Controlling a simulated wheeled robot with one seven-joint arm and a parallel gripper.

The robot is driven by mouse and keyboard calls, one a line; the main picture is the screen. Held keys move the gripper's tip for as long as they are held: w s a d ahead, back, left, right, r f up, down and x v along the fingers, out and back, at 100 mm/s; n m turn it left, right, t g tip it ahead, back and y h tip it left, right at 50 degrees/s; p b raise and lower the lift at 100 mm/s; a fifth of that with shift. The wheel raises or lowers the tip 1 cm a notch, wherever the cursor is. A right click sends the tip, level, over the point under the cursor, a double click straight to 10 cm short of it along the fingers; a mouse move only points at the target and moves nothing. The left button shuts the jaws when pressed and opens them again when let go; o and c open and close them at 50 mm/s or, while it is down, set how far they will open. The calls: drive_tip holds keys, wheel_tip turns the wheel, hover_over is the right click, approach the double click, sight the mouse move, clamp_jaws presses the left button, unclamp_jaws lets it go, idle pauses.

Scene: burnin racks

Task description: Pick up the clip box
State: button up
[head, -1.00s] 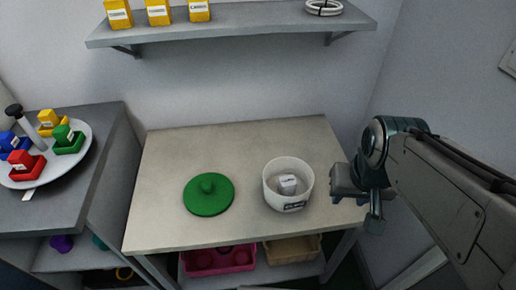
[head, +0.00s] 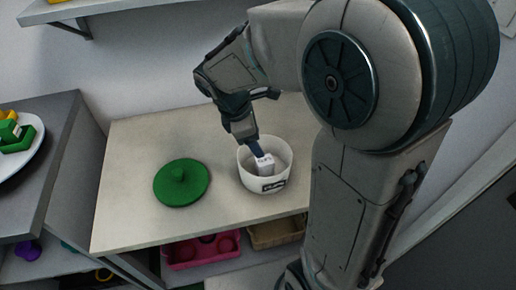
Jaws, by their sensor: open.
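The clip box (head: 265,165) is a small pale box with dark print on it, inside a white round tub (head: 266,185) on the table. My gripper (head: 257,150) points down into the tub's mouth, with its fingertips at the top of the box. The fingers are open; the far finger is mostly hidden, and I cannot tell whether they touch the box. A green round lid with a knob (head: 181,186) lies on the table, left of the tub.
The table (head: 130,150) is bare around the lid. A pink tray (head: 200,252) and a tan bin (head: 275,233) sit on the shelf below. A grey cabinet (head: 60,150) with a white round plate (head: 22,160) stands at the left. A wall shelf (head: 110,8) hangs above.

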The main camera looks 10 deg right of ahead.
sight(264, 160)
drive_tip(key=f, duration=0.3)
drive_tip(key=w+d+f+n+b, duration=0.1)
drive_tip(key=f, duration=0.2)
drive_tip(key=d+f+n, duration=0.1)
drive_tip(key=f, duration=0.2)
drive_tip(key=shift+w+d+f+h, duration=0.2)
drive_tip(key=shift+w+f+h, duration=0.05)
drive_tip(key=shift+w+h, duration=0.1)
drive_tip(key=x, duration=0.1)
drive_tip(key=b+x, duration=0.1)
drive_tip(key=x, duration=0.2)
drive_tip(key=shift+s+a+f, duration=0.15)
drive_tip(key=shift+a+f, duration=0.1)
drive_tip(key=shift+a, duration=0.05)
drive_tip(key=shift+d+f, duration=0.25)
drive_tip(key=shift+f, duration=0.2)
drive_tip(key=c, duration=1.1)
